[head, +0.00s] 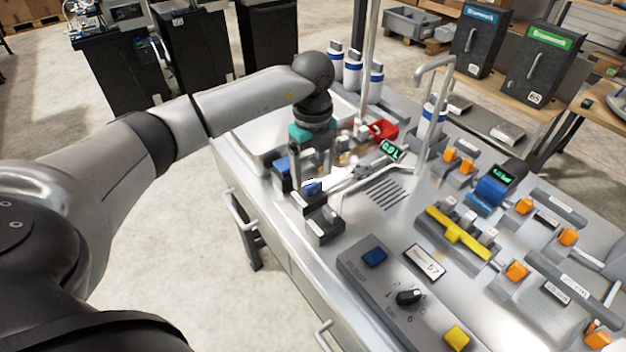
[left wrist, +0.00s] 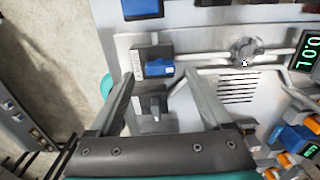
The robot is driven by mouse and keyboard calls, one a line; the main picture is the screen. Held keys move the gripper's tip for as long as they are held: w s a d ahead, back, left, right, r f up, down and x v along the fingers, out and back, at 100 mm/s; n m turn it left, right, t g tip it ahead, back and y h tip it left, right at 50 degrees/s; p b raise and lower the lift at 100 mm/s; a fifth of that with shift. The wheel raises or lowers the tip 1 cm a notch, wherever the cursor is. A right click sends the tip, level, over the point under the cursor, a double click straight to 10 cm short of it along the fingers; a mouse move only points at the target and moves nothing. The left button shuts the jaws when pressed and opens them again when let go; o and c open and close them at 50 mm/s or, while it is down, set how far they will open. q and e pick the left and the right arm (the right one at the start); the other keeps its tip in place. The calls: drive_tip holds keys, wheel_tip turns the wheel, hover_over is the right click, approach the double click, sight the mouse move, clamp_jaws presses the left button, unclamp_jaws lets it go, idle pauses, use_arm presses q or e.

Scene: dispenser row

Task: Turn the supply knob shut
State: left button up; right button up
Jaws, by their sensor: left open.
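A small blue knob (head: 312,187) sits on a grey block at the left part of the steel bench. It also shows in the left wrist view (left wrist: 158,68). A dark block with a grey lever (head: 324,224) stands just in front. My right gripper is not in view.
Pipes run from the knob to a round fitting (left wrist: 246,50) and a green display (head: 390,150). A control panel with a black dial (head: 409,297) and blue and yellow buttons lies nearer. A tall tap (head: 431,100) and orange-knobbed valves crowd the right side.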

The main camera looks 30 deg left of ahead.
sight(313, 183)
use_arm(q)
drive_tip(key=shift+f, duration=1.5)
drive_tip(key=shift+c, duration=0.2)
clamp_jaws()
